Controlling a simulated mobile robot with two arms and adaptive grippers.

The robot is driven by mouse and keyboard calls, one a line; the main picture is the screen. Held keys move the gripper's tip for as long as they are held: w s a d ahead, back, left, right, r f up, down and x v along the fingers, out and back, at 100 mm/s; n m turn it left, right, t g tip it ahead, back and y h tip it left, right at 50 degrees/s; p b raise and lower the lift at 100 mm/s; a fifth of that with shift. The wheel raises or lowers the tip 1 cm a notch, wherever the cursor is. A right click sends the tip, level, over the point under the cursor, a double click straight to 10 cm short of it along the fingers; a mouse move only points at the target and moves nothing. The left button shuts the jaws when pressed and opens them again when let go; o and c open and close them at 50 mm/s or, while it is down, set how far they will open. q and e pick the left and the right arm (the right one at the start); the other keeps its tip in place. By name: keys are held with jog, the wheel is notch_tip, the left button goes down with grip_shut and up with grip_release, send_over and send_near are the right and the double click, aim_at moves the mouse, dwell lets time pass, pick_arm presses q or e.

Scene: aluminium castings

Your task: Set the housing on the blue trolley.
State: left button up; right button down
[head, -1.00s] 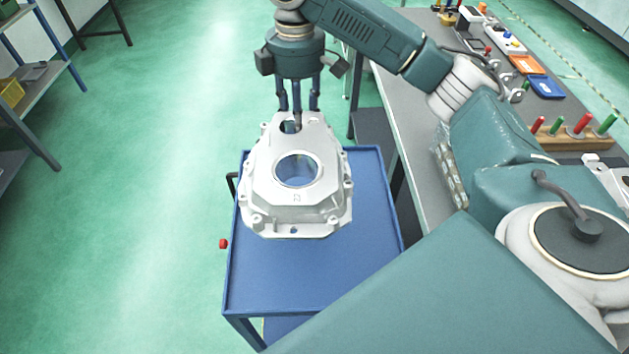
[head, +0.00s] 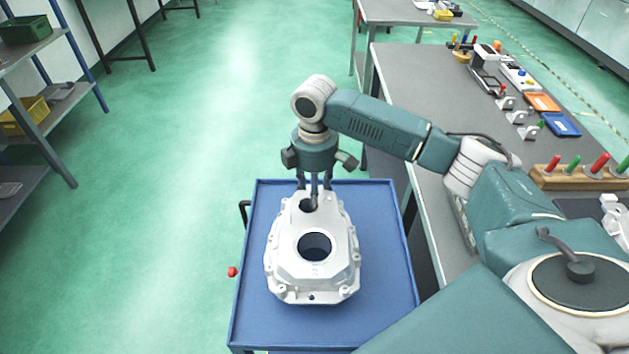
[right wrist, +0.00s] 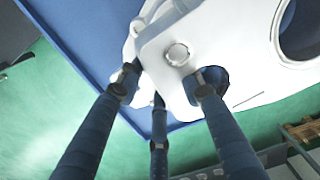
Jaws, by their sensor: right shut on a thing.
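The housing (head: 288,262) is a pale silver aluminium casting with a large round central opening. It is over the middle of the blue trolley's (head: 385,300) top, large opening up. It looks at or very near the surface; I cannot tell whether it touches. My right gripper (head: 312,203) is shut on the housing's far end, at the small hole. In the right wrist view, its fingers (right wrist: 163,92) are at the housing's end (right wrist: 235,45), one at the hole, with the blue trolley top (right wrist: 75,30) behind. My left gripper is not in view.
A grey workbench (head: 425,85) with trays and coloured pegs runs along the trolley's right side. A shelf rack (head: 35,120) with bins stands at the left. A red knob (head: 232,271) shows by the trolley's left edge. Green floor is clear between rack and trolley.

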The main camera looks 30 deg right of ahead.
jog(key=shift+f, duration=2.25)
jog(key=c, duration=1.2)
grip_release()
jog(key=shift+f, duration=0.15)
jog(key=shift+o, duration=0.2)
notch_tip(320, 180, up, 12)
jog(key=shift+r+b, duration=0.1)
jog(key=shift+b, duration=0.45)
